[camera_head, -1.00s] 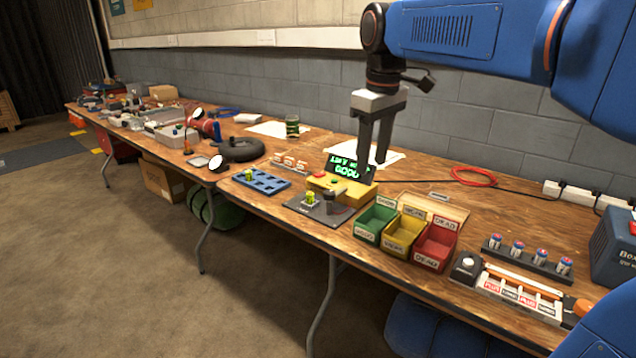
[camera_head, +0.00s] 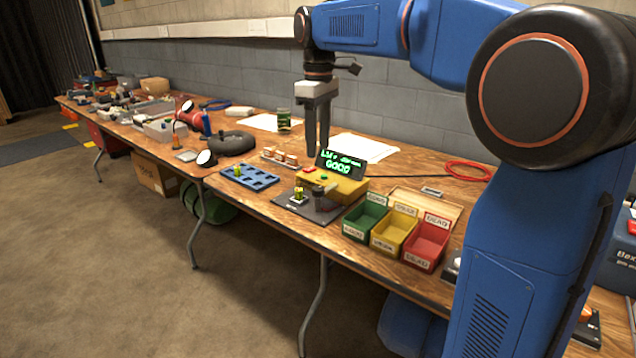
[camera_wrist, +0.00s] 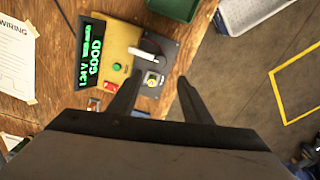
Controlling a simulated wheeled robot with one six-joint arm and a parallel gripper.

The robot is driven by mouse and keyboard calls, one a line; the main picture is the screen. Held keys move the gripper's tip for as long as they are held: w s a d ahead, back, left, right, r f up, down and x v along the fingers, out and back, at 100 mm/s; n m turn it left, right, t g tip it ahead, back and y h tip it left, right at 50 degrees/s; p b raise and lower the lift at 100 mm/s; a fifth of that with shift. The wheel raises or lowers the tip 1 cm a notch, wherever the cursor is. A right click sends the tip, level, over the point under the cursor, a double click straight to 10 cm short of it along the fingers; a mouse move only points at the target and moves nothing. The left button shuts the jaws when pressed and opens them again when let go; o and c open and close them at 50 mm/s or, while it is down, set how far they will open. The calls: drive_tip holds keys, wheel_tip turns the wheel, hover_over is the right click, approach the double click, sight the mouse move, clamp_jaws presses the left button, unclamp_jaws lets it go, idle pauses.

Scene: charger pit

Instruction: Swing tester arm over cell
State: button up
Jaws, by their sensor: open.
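The battery tester is a yellow box (camera_head: 345,188) with a tilted display (camera_head: 338,165) lit green, its lower line reading GOOD. A dark base plate (camera_head: 290,207) lies in front of it. A small yellow-green cell (camera_head: 299,194) stands on the plate. The dark tester arm (camera_head: 322,197) is on the plate to the right of the cell, apart from it; a pale bar (camera_wrist: 150,46) shows beside the cell (camera_wrist: 152,79) in the wrist view. My gripper (camera_head: 317,152) is open and empty, pointing down above the tester. In the wrist view my fingers (camera_wrist: 153,90) frame the cell from above.
Green (camera_head: 362,222), yellow (camera_head: 394,232) and red (camera_head: 427,245) sorting bins stand right of the tester. A blue slotted tray (camera_head: 249,178) lies to the left. A small rack of orange-and-white items (camera_head: 282,158) is behind. A red cable (camera_head: 468,170) lies at the back right.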

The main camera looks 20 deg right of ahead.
sight(319, 188)
wheel_tip(319, 188, down, 12)
drive_tip(key=shift+r, duration=0.15)
idle(0.3)
clamp_jaws()
